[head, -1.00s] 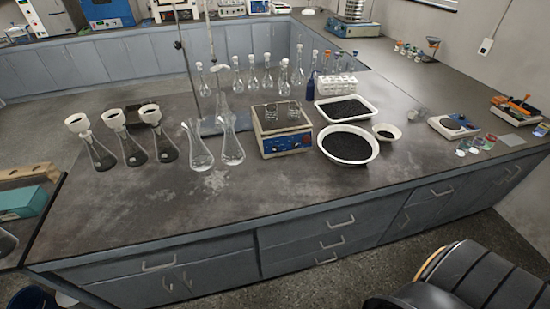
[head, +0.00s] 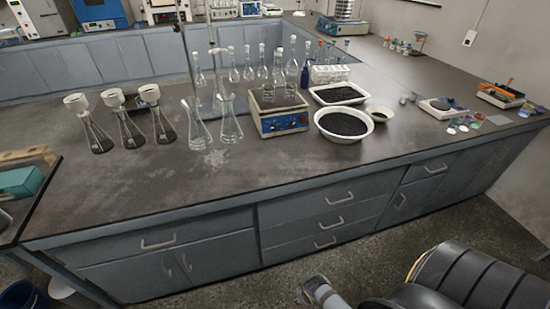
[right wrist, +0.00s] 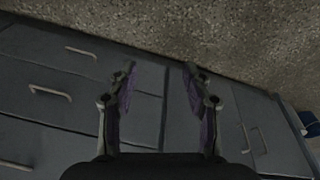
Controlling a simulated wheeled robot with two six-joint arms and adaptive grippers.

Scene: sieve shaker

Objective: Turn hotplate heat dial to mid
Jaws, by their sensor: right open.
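The hotplate (head: 280,121) is a cream box with a blue front panel (head: 286,123), standing on the dark bench in the middle of the head view. Glassware stands on its top. Small controls show on the panel, but the dial's setting is too small to read. My right gripper (right wrist: 160,85) is open and empty in the right wrist view, with the floor and grey drawer fronts behind it. It is away from the hotplate, which is out of that view. My left gripper is not in view.
Conical flasks (head: 231,125) stand left of the hotplate, with several round flasks behind. A white bowl of dark grains (head: 343,139) is close on its right, beside a similar tray (head: 338,87). The bench top in front (head: 250,170) is clear. A black padded shape (head: 475,285) is at lower right.

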